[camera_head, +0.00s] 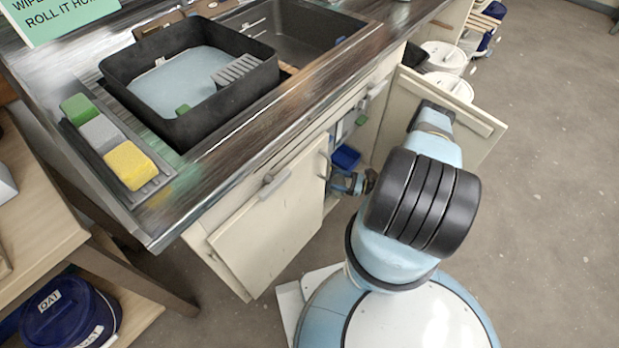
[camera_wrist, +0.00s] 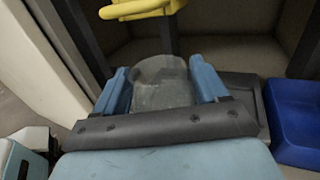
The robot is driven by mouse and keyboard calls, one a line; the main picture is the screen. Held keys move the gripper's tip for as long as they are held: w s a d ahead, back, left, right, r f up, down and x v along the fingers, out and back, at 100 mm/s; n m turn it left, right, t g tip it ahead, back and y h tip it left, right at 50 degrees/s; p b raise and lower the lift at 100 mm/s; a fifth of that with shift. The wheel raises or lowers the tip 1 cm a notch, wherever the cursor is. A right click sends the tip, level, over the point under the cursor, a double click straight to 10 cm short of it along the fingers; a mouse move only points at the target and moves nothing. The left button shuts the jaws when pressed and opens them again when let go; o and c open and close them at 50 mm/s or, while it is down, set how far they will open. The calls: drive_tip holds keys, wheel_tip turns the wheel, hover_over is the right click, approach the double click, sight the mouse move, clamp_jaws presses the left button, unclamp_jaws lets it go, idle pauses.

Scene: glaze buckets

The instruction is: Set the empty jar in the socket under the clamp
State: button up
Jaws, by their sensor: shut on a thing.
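In the wrist view my gripper (camera_wrist: 161,84) is shut on the jar (camera_wrist: 160,76), a greyish, see-through vessel with a rounded top edge, between its two blue fingers. The jar's lower part is hidden by the gripper body. The yellow clamp (camera_wrist: 140,9) is at the top of the wrist view, beyond the jar, by a dark upright. A dark grey base (camera_wrist: 250,88) shows to the right of the fingers. I cannot make out the socket or tell whether the jar touches anything. In the head view my arm reaches into the cupboard and the jar is hidden.
A blue bin (camera_wrist: 296,118) stands right of the base; it also shows in the head view (camera_head: 345,158). The counter holds a black basin (camera_head: 225,105) and several coloured sponges. Floor at right is clear.

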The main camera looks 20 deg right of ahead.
drive_tip(key=f+x, duration=0.1)
drive_tip(key=x, duration=1.1)
drive_tip(key=shift+w+a+f, duration=0.2)
drive_tip(key=shift+w+a, duration=0.05)
drive_tip(key=o, duration=1.4)
drive_tip(key=shift+c, duration=0.2)
drive_tip(key=v, duration=1.2)
